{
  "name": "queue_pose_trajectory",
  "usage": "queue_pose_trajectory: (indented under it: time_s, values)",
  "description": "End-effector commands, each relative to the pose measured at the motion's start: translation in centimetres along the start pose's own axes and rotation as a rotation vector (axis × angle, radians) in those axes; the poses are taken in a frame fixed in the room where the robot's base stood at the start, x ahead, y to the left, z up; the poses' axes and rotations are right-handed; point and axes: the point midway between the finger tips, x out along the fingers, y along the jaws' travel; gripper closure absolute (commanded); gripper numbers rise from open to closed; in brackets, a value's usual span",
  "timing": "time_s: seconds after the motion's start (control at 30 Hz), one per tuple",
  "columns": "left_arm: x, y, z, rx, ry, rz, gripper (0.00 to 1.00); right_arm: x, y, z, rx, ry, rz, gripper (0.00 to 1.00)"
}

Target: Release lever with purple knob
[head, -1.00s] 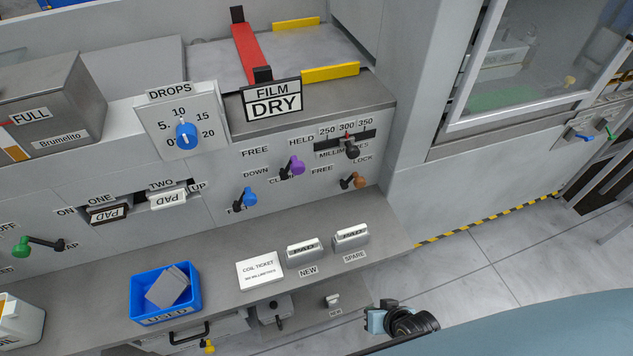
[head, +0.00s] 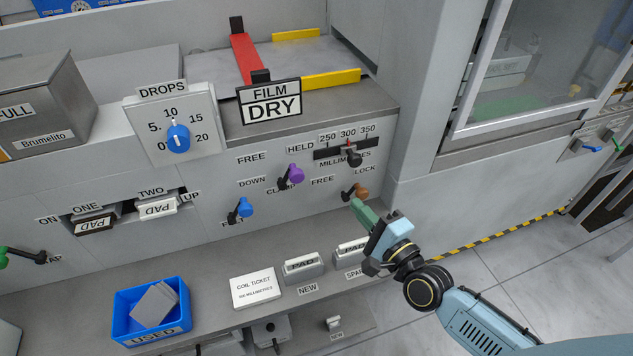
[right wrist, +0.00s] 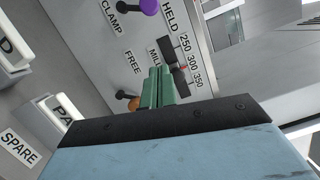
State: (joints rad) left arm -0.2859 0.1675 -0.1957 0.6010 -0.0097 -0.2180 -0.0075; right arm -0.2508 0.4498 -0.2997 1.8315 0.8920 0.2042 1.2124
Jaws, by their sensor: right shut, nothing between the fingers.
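The lever with the purple knob (head: 292,174) is on the grey front panel, with the labels HELD above it and CLAMP below it. The purple knob also shows at the top of the right wrist view (right wrist: 149,7). My right gripper (head: 358,204) is shut and empty, with its green fingers together. It is to the right of and below the purple knob, apart from it, close to the lever with the orange knob (head: 361,191). In the right wrist view the fingers partly cover the panel near the orange knob (right wrist: 134,104). My left gripper is not in view.
A lever with a blue knob (head: 245,207) is left of the purple one. A millimetre slider (head: 354,158) is up and right of it. Two pad blocks (head: 304,265) and a coil ticket (head: 257,287) lie on the shelf below, beside a blue bin (head: 122,304).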

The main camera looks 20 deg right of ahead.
Motion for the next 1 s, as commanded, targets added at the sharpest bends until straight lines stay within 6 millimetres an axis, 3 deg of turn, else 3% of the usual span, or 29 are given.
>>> queue_pose_trajectory:
  time_s: [0.27, 0.6, 0.73, 0.87, 1.0]
  values:
    - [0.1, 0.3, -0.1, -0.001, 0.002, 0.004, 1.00, 1.0, 0.0, 0.0, -0.003, 0.000, 0.000, 1.00]
    - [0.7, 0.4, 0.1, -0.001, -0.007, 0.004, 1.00, 7.7, 0.0, 0.0, -0.003, 0.000, -0.002, 1.00]
    - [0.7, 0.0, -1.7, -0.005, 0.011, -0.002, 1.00, 10.3, 0.1, 0.0, -0.003, 0.000, -0.001, 1.00]
    - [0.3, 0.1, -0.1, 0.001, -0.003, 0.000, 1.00, 10.6, 0.0, 2.1, 0.001, -0.001, 0.003, 1.00]
    - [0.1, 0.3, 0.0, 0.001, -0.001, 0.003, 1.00, 10.8, 0.1, 3.4, -0.002, 0.000, 0.002, 1.00]
